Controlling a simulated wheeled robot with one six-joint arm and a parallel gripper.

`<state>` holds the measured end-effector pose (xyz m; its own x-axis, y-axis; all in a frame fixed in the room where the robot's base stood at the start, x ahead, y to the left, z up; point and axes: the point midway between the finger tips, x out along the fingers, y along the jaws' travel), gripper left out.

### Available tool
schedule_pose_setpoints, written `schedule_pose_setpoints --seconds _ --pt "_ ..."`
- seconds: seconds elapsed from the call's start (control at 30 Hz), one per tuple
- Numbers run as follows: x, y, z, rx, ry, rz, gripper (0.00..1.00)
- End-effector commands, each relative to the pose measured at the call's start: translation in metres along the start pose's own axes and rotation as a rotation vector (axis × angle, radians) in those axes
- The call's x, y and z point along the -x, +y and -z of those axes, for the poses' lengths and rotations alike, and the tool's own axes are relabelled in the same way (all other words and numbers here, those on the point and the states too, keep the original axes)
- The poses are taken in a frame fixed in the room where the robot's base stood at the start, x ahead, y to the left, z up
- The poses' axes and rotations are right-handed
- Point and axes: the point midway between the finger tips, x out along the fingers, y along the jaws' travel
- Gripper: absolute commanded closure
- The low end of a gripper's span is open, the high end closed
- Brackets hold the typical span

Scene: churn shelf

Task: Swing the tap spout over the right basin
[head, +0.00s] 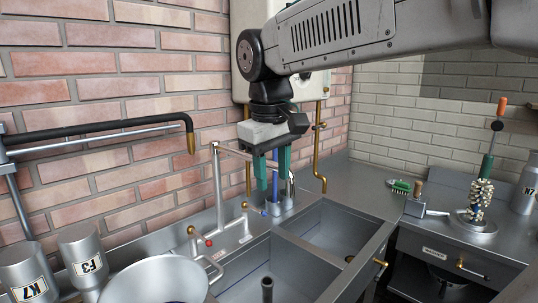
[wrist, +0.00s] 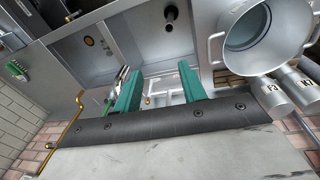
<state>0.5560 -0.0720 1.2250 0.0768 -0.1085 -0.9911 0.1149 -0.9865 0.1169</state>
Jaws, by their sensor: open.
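The tap (head: 218,195) is a slim metal post behind the left basin (head: 240,262), with a red-marked knob at its base. Its spout (head: 236,153) runs from the post top to the right, toward my gripper; its far end is hard to make out behind the fingers. The right basin (head: 330,222) lies to the right, beyond a divider. My gripper (head: 273,170) is open, with green fingers pointing down at the spout's height. In the wrist view the fingers (wrist: 160,92) are apart, with pale tap parts visible between them. Contact with the spout cannot be told.
A standpipe (head: 267,288) rises in the left basin. A large pot (head: 158,280) and canisters (head: 83,258) stand at front left. A dark hooked pipe (head: 100,130) crosses the left. A brass pipe (head: 319,150) and blue-handled utensil (head: 271,205) are behind the gripper. A green brush (head: 400,186) lies right.

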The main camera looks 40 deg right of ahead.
Motion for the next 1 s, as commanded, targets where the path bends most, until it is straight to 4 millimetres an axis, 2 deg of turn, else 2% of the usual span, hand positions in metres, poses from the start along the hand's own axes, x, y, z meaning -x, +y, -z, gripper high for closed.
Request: schedule_pose_setpoints --seconds 0.03,0.1,0.2,0.3,0.47,0.8,1.0 --pt "0.011 0.013 0.025 0.012 -0.012 -0.014 0.59" --pt "0.025 0.03 0.052 0.033 -0.024 -0.033 0.59" --pt "0.037 0.049 0.083 0.056 -0.039 -0.055 0.59" --pt "0.045 0.062 0.101 0.071 -0.048 -0.068 0.59" --pt "0.042 0.07 0.111 0.078 -0.055 -0.077 0.59" --pt "-0.009 0.074 0.108 0.078 -0.054 -0.077 0.59" --pt "-0.026 0.075 0.107 0.078 -0.053 -0.077 0.59"
